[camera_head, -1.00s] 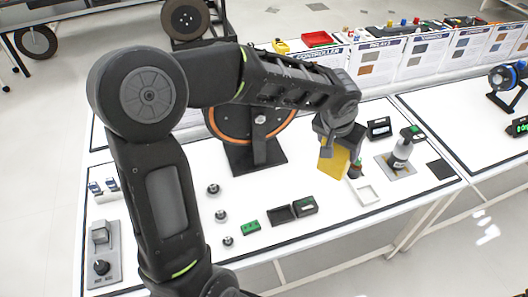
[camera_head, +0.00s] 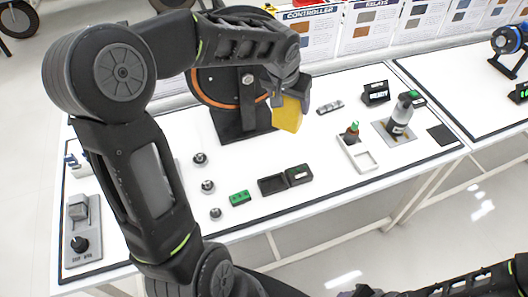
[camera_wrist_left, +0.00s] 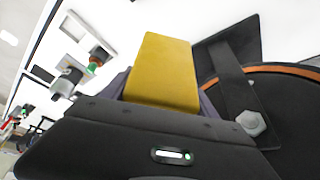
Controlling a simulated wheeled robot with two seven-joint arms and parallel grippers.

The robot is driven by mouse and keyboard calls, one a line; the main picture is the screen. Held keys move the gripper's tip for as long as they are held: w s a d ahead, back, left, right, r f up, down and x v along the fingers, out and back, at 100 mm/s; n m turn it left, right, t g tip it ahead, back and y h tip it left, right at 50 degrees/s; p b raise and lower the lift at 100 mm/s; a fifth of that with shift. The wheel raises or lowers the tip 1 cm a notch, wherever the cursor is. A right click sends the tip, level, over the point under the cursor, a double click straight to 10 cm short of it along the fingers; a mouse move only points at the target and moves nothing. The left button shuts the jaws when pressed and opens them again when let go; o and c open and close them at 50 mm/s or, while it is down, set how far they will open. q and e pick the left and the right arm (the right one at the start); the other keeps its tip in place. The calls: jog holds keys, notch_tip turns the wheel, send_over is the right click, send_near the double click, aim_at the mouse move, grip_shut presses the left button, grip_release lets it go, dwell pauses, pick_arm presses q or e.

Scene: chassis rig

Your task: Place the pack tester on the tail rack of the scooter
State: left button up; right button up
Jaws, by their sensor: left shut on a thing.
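My left gripper (camera_head: 284,92) is shut on a yellow block (camera_head: 288,114), which I take to be the pack tester. It holds the block above the white bench, in front of the upright wheel. In the left wrist view the yellow block (camera_wrist_left: 165,70) stands out from between the fingers, which it partly hides. My right arm shows at the lower right edge, and its gripper end (camera_head: 368,291) is cut off, so its jaws cannot be made out. A dark wheel (camera_head: 17,18) shows at the upper left corner; no tail rack can be made out.
A wheel with an orange rim (camera_head: 199,90) stands on a black base (camera_head: 228,128). Information boards (camera_head: 365,27) line the back.

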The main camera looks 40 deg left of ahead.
aim_at(278, 119)
pick_arm(q)
jog(key=shift+a+f+b, duration=0.4)
jog(key=shift+a+f, duration=0.5)
jog(key=shift+a, duration=0.25)
jog(key=shift+s+a+r, duration=0.1)
jog(key=shift+s+a, duration=0.05)
jog(key=shift+a, duration=0.3)
jog(key=shift+f, duration=3.15)
jog(key=shift+f, duration=0.1)
jog(key=shift+f, duration=1.75)
jog(key=shift+f, duration=0.15)
jog(key=o, duration=1.7)
